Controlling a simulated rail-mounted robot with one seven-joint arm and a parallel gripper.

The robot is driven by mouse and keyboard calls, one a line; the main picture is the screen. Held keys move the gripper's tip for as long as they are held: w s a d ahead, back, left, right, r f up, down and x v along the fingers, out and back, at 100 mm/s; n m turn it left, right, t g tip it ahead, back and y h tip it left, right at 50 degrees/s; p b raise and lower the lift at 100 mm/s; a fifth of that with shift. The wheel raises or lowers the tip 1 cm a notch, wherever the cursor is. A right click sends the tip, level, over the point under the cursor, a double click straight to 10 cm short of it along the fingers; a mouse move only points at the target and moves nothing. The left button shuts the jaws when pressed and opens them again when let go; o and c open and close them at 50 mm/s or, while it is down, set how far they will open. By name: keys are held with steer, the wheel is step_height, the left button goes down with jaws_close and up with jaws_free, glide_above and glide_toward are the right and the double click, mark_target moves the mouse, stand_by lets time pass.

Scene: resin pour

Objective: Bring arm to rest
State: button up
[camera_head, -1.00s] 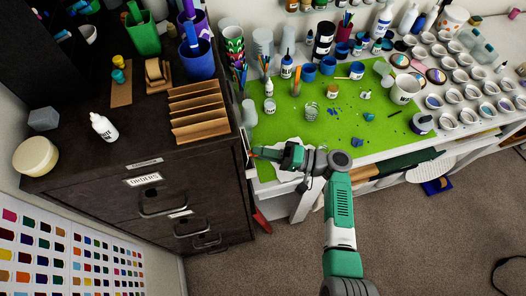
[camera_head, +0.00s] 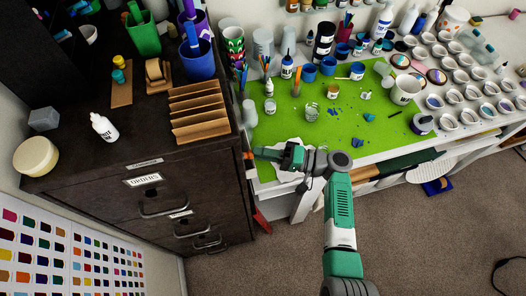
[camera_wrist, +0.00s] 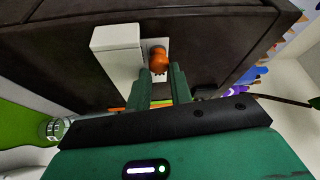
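My arm (camera_head: 340,215) reaches up from the bottom of the head view and bends left at the bench's front edge. My gripper (camera_head: 255,154) is beside the right side of the dark cabinet, over the bench's left front corner. In the wrist view my gripper (camera_wrist: 161,72) has its two green fingers apart, with a narrow gap between them. An orange knob-like thing (camera_wrist: 159,57) shows at or just beyond the fingertips, by a white block (camera_wrist: 118,52). I cannot tell whether the fingers touch it.
The dark cabinet (camera_head: 100,195) stands close left of my gripper. The green mat (camera_head: 285,125) holds cups, bottles and blue bits. Rows of small white cups (camera_head: 461,75) fill the bench's right side. The carpet (camera_head: 420,245) in front is mostly clear.

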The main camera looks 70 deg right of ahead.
steer(key=o, duration=0.4)
steer(key=shift+s+d+f+b, duration=0.25)
steer(key=shift+s+d+b, duration=0.3)
steer(key=shift+s, duration=0.25)
steer(key=s+d, duration=0.1)
steer(key=s+d+b, duration=0.2)
steer(key=s, duration=0.1)
steer(key=shift+d+r, duration=0.15)
steer(key=shift+r, duration=0.15)
